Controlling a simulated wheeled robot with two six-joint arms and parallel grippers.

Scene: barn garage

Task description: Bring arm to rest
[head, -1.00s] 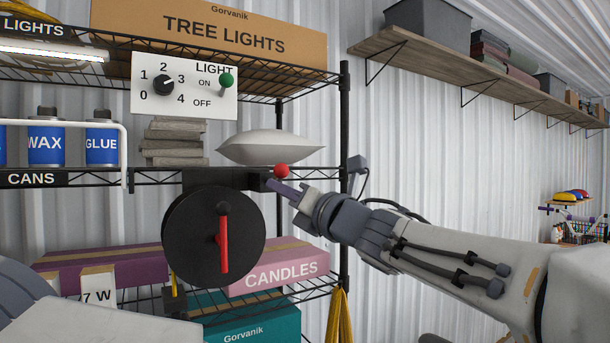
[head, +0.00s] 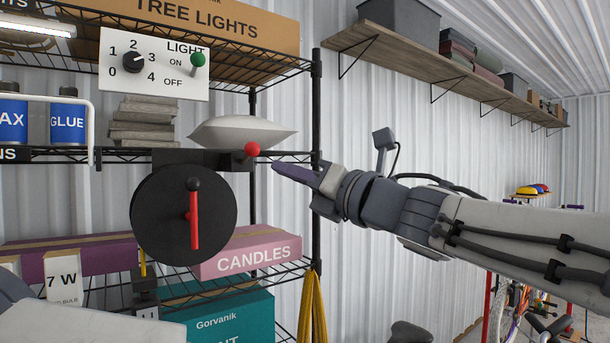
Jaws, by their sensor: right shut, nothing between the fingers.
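My right arm comes in from the right of the head view. Its gripper (head: 298,174) is shut and empty, its fingers pointing left. It is in front of the shelf's right post, a little to the right of a red ball knob (head: 252,149) and apart from it in the picture. A black round disc (head: 184,215) with a red lever (head: 194,219) hangs below the knob.
A wire shelf (head: 317,120) holds a light panel (head: 154,64), a pale cushion (head: 243,132), a pink CANDLES box (head: 250,257) and a teal box (head: 228,318). A wooden wall shelf (head: 440,72) runs along the upper right. A bicycle stands at the lower right.

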